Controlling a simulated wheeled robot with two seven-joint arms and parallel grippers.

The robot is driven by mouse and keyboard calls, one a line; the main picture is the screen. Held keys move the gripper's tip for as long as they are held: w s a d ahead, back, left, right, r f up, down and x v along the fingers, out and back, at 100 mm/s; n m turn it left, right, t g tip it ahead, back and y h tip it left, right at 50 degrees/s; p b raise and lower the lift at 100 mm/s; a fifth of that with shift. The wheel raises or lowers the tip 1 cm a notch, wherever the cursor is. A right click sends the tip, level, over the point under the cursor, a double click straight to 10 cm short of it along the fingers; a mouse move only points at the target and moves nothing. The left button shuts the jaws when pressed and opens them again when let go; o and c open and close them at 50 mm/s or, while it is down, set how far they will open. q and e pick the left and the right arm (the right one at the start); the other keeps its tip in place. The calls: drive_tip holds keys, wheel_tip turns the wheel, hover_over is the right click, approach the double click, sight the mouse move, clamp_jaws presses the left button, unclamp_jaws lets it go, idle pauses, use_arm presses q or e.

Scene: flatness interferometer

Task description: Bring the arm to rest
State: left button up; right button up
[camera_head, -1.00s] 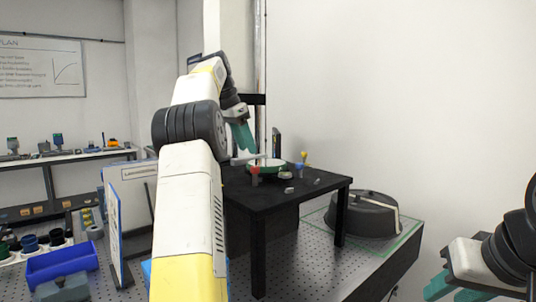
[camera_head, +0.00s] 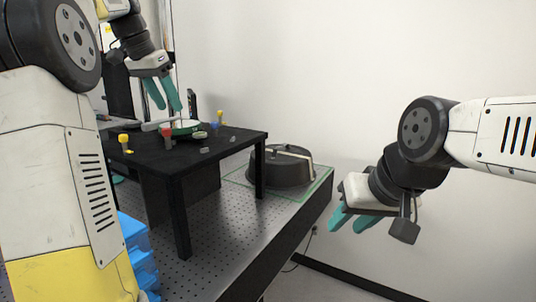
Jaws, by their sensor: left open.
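My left gripper (camera_head: 163,95) has teal fingers pointing down and spread apart, with nothing between them. It hangs above a green-rimmed round dish (camera_head: 180,128) on the black raised table (camera_head: 230,150); I see a gap between fingertips and dish. My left arm fills the left side of the view. My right gripper (camera_head: 352,220) is at the right, beyond the bench edge, with its teal fingers apart and pointing down and left. Nothing shows between them.
A yellow-topped post (camera_head: 124,141), a red-topped post (camera_head: 167,131) and small parts stand on the black table. A dark round cover (camera_head: 280,167) sits on the perforated bench (camera_head: 225,225). Blue bins (camera_head: 137,255) are at lower left. The floor at right is clear.

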use_arm(q)
drive_tip(key=s+d+f+n, duration=0.1)
drive_tip(key=s+d+f, duration=0.3)
drive_tip(key=s+f, duration=0.2)
drive_tip(key=s+d+f+n+t, duration=0.1)
drive_tip(key=s+d+f, duration=0.4)
drive_tip(key=s, duration=0.6)
drive_tip(key=s+d+f+n+t, duration=0.1)
drive_tip(key=s+d+f+n, duration=0.2)
drive_tip(key=s+f, duration=0.4)
drive_tip(key=shift+s+d+f, duration=0.25)
drive_tip(key=shift+s+d, duration=0.55)
drive_tip(key=shift+s, duration=0.2)
